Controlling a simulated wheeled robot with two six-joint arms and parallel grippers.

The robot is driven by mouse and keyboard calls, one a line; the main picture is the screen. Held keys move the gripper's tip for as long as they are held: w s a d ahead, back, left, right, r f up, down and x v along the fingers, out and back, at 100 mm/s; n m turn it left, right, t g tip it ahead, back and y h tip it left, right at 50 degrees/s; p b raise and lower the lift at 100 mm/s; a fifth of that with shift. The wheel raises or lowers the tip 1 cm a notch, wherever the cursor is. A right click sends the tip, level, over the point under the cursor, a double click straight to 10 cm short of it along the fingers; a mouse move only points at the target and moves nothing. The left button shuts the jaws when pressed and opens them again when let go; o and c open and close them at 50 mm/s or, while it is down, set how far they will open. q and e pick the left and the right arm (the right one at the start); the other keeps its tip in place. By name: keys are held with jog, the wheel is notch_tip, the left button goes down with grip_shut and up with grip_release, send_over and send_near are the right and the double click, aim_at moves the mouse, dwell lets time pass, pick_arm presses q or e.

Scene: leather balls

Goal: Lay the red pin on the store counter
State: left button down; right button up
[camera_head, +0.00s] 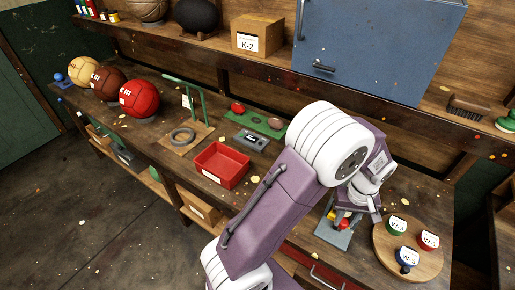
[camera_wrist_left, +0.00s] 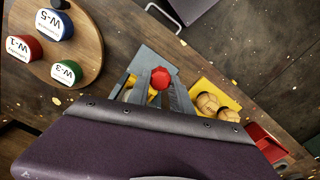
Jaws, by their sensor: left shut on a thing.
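The red pin (camera_wrist_left: 160,78) shows its faceted red head in the left wrist view, between the two grey fingers of my left gripper (camera_wrist_left: 160,90). The gripper is shut on it, over a blue-grey plate (camera_wrist_left: 152,58). In the head view my left gripper (camera_head: 345,212) is low over the wooden counter (camera_head: 260,175), with a bit of red (camera_head: 338,215) at its fingers. The pin's lower part is hidden, so I cannot tell whether it touches the plate. My right gripper is in neither view.
A round wooden board (camera_head: 402,262) with green, red and blue labelled pots stands right of the gripper. A red tray (camera_head: 222,165) lies to its left. A blue cabinet (camera_head: 375,45) hangs behind.

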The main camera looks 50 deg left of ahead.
pick_arm(q)
jog(key=s+a+f, duration=0.1)
jog(key=a+f, duration=0.2)
jog(key=s+a+f+p, duration=0.1)
jog(key=a+f, duration=0.3)
jog(key=s+a+f+p, duration=0.1)
jog(key=a+f, duration=0.2)
jog(key=a, duration=0.1)
jog(key=shift+s+a+f, duration=0.1)
jog(key=shift+s+f, duration=0.1)
jog(key=shift+f, duration=0.1)
jog(key=shift+w+a+f, duration=0.1)
jog(key=shift+w+f, duration=0.05)
jog(key=shift+f, duration=0.1)
jog(key=shift+f, duration=0.1)
jog(key=c, duration=1.1)
grip_release()
jog(key=shift+c, duration=0.2)
